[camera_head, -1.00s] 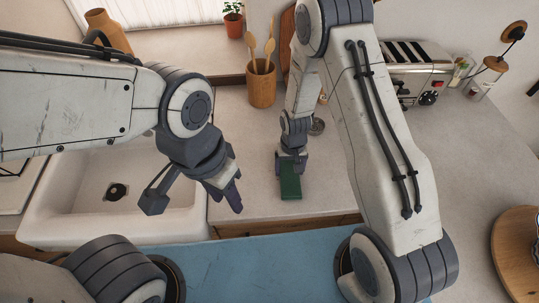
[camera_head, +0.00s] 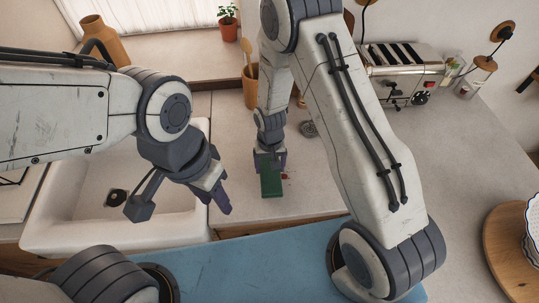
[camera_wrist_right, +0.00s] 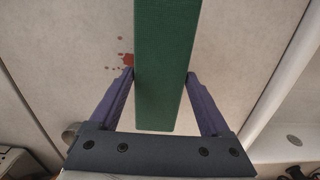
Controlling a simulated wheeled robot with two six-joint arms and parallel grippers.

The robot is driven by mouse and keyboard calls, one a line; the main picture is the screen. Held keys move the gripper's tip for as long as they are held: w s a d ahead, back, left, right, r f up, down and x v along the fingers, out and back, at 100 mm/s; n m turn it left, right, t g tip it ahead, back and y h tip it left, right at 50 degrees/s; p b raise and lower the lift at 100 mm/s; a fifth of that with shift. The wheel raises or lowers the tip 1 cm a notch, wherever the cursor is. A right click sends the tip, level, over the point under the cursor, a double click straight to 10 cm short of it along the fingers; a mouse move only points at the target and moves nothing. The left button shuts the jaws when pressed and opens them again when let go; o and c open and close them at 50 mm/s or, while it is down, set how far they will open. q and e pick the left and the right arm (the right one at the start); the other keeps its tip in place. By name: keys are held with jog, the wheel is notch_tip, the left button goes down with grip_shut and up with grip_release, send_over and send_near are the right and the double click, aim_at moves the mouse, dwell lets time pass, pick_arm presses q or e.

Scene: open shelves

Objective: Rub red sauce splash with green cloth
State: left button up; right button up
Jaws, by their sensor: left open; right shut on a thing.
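My right gripper (camera_head: 268,158) is shut on the green cloth (camera_head: 271,183), a dark green block-like piece. In the right wrist view the green cloth (camera_wrist_right: 166,75) sits between the two fingers of the right gripper (camera_wrist_right: 160,78). The red sauce splash (camera_head: 286,176) shows on the counter just right of the cloth in the head view. In the right wrist view the splash (camera_wrist_right: 127,60) lies beside the cloth's left edge, with small drops around it. I cannot tell whether the cloth touches the counter. My left gripper (camera_head: 222,195) is open and empty near the sink's right edge.
A white sink (camera_head: 60,220) is at the left. A utensil pot (camera_head: 251,88) stands behind the right arm, and a toaster (camera_head: 403,68) stands at the back right. A round wooden board (camera_head: 500,250) is at the right.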

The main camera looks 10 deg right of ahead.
aim_at(270, 169)
jog(key=shift+r+p, duration=1.25)
jog(key=shift+r, duration=0.8)
